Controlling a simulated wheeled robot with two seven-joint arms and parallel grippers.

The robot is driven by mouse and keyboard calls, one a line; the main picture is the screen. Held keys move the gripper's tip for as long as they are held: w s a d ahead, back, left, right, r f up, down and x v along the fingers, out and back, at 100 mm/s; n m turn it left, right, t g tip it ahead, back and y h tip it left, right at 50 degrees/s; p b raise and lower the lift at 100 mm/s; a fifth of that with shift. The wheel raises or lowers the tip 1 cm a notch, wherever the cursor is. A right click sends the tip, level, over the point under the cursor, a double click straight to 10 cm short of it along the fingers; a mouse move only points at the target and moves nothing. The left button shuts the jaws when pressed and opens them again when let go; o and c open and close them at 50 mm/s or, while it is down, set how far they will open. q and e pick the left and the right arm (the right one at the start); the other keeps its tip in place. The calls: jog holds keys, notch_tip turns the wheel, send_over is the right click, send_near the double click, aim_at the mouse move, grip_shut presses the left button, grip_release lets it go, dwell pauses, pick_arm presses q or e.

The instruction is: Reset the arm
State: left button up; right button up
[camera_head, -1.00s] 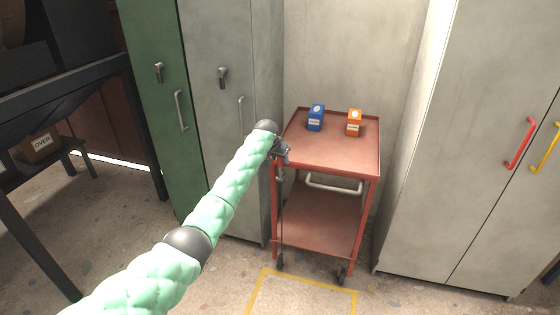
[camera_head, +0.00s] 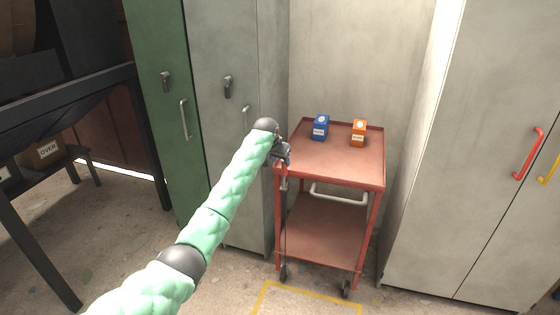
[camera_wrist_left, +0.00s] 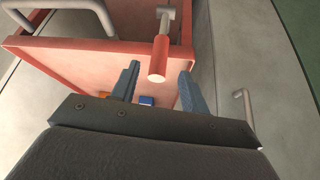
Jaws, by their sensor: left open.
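My left arm reaches from the lower left of the head view, with its gripper (camera_head: 284,160) at the left front corner of the red cart (camera_head: 345,172). In the left wrist view the two fingers of this gripper (camera_wrist_left: 158,88) stand apart. No held object shows. A blue box (camera_head: 320,128) and an orange box (camera_head: 358,133) stand upright on the cart's top. My right gripper is not in view.
A green cabinet (camera_head: 158,60) and a grey cabinet (camera_head: 225,50) stand left of the cart. A pale cabinet with a red handle (camera_head: 528,155) stands at the right. A dark frame (camera_head: 60,105) is at far left. Open floor with a yellow line (camera_head: 310,299) lies in front.

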pick_arm(q)
jog(key=shift+w+r, duration=0.1)
notch_tip(320, 180, up, 13)
jog(key=a+t, duration=0.1)
jog(key=t, duration=0.4)
jog(key=s+a+f+n+g+y, duration=0.1)
jog(key=s+a+f, duration=0.3)
jog(key=s+f, duration=0.8)
jog(key=s+a+f+n+g, duration=0.1)
jog(key=s+a+f, duration=0.4)
jog(key=s+f, duration=0.7)
jog(key=s+a+f+n+g+y, duration=0.1)
jog(key=s+a+f, duration=0.3)
jog(key=s+f, duration=0.85)
jog(key=s+a+f+g, duration=0.1)
jog(key=s+f+g, duration=0.1)
jog(key=s+f, duration=0.7)
jog(key=s+a+f+g, duration=0.1)
jog(key=s+f+g, duration=0.1)
jog(key=s+f, duration=0.7)
jog(key=s+a+f+g, duration=0.1)
jog(key=s+f, duration=0.8)
jog(key=s, duration=1)
jog(key=shift+s+a+f+n+g, duration=0.15)
jog(key=shift+s+a+n+g, duration=0.15)
jog(key=shift+n+g, duration=0.1)
